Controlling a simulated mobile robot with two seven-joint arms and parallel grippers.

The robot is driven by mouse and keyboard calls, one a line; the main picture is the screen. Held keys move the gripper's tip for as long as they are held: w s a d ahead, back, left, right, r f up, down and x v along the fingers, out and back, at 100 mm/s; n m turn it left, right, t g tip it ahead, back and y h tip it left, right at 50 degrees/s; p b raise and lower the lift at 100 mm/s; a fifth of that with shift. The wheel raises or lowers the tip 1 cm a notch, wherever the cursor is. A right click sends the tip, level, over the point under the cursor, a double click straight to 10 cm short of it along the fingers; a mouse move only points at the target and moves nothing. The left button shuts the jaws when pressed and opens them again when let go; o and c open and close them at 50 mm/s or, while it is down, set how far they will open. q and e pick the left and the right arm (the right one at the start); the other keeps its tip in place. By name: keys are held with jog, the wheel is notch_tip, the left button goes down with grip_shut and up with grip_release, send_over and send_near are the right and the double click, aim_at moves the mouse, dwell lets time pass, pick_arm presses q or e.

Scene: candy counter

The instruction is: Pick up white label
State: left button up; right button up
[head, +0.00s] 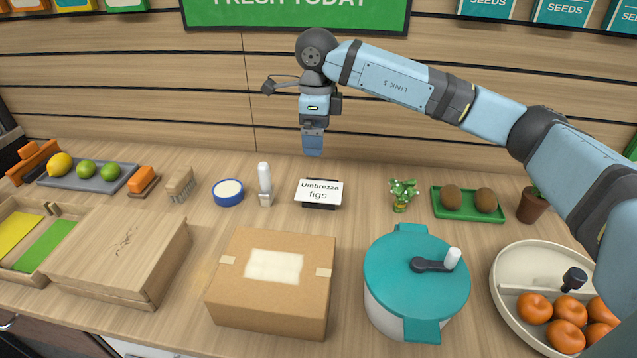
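A white label (319,192) reading "Umbrezza figs" stands in a small dark holder on the wooden counter, near the middle. My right gripper (312,152) hangs above it and a little to its left, fingers pointing down, apart from it. I see the fingers edge-on as one blue block, so whether they are open or shut is unclear; nothing shows below the tips. A blank whitish patch (274,265) also lies on top of the cardboard box. My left gripper is not in view.
The cardboard box (228,296) and a teal-lidded pot (398,262) stand in front. A white bottle (265,178) and blue bowl (228,196) are left of the label, a small plant (403,194) and green tray (467,214) right. Counter around the label is clear.

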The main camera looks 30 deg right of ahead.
send_over(319, 191)
notch_tip(319, 191, down, 8)
jog(key=shift+w+a+f, duration=0.1)
jog(key=shift+w+f, duration=0.05)
jog(key=shift+f, duration=0.05)
jog(key=f, duration=0.5)
jog(key=shift+d+f+b, duration=0.1)
jog(key=shift+d+b, duration=0.1)
jog(key=shift+b, duration=0.15)
jog(key=c, duration=0.8)
